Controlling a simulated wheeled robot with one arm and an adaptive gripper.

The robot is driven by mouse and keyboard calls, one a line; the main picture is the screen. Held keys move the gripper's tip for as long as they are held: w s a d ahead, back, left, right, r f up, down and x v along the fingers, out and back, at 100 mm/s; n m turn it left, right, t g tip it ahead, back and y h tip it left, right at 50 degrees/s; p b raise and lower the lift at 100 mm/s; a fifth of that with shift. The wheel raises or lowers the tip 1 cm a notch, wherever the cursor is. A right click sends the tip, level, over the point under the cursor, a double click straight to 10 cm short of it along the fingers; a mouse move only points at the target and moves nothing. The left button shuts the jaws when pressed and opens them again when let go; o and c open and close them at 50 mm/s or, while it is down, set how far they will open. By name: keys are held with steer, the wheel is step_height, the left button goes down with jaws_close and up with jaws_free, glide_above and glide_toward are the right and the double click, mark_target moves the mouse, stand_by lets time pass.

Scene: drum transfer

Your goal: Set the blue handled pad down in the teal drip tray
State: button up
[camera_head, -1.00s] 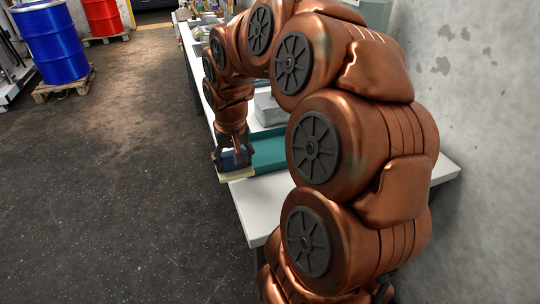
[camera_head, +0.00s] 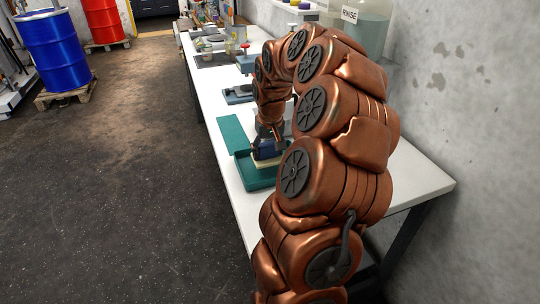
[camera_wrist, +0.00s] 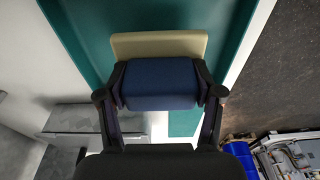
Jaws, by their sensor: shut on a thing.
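The blue handled pad has a dark blue block (camera_head: 267,149) on top and a cream base (camera_head: 262,163). My gripper (camera_head: 269,144) is shut on the blue block, one finger at each side. The wrist view shows the blue block (camera_wrist: 160,84) between the fingers of my gripper (camera_wrist: 160,90), with the cream base (camera_wrist: 160,43) beyond it. The teal drip tray (camera_head: 253,180) lies on the white bench below the pad; its teal floor also shows in the wrist view (camera_wrist: 85,20). The pad is over the tray; whether it touches the floor I cannot tell. My arm hides the tray's right part.
A flat teal panel (camera_head: 231,135) lies just beyond the tray on the white bench (camera_head: 212,110). A grey device (camera_head: 238,95) stands farther back. A bottle labelled RINSE (camera_head: 366,30) is near the wall. Blue (camera_head: 55,50) and red (camera_head: 103,20) drums stand on pallets across the floor.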

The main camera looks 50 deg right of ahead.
mark_target(270, 158)
steer(key=shift+d, duration=0.45)
steer(key=shift+d+f, duration=0.1)
steer(key=shift+f, duration=0.1)
steer(key=shift+f+p, duration=0.75)
steer(key=shift+f, duration=0.85)
steer(key=shift+f, duration=0.15)
steer(key=o, duration=1.1)
steer(key=shift+o, duration=0.2)
steer(key=r, duration=0.3)
steer(key=r+b, duration=0.1)
steer(key=r, duration=0.3)
steer(key=s+r+b, duration=0.1)
steer(key=r, duration=0.2)
steer(key=shift+a+r, duration=0.15)
steer(key=shift+a, duration=0.2)
steer(key=shift+s+a+r, duration=0.15)
steer(key=shift+s+r, duration=0.05)
steer(key=shift+r, duration=0.75)
